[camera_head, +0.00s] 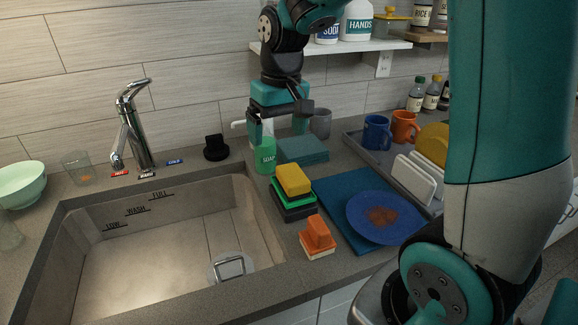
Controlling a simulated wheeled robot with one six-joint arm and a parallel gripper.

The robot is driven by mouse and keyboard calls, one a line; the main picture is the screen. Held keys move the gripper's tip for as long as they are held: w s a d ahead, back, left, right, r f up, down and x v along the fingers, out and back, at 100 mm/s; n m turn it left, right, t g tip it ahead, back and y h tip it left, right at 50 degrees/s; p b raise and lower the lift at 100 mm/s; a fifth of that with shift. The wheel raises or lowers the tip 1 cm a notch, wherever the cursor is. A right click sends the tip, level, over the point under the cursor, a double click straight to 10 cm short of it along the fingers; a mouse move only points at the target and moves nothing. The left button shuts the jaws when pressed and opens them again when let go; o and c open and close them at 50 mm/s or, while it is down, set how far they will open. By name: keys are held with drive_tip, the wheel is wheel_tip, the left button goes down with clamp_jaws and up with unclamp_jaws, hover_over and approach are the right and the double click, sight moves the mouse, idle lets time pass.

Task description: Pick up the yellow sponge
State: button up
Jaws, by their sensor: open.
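The sponge is fully in view and apart from the gripper.
The sink (150,262) opens to the left. An orange brush (317,233) stands in front of the stack. A blue plate (386,217) on a blue mat lies to the right. A dish tray (365,150) with mugs is behind. A shelf (350,46) hangs above.

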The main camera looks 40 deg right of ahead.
drive_tip(key=m+p, duration=0.1)
drive_tip(key=m, duration=0.1)
hover_over(292, 174)
drive_tip(key=f, duration=0.1)
drive_tip(key=shift+h, duration=0.3)
drive_tip(key=f+p, duration=0.1)
drive_tip(key=f, duration=0.9)
drive_tip(key=shift+d+p, duration=0.2)
drive_tip(key=shift+p, duration=0.15)
drive_tip(key=shift+a+f+p, duration=0.1)
drive_tip(key=shift+f+p, duration=0.95)
drive_tip(key=shift+f, duration=2.1)
drive_tip(key=c, duration=1)
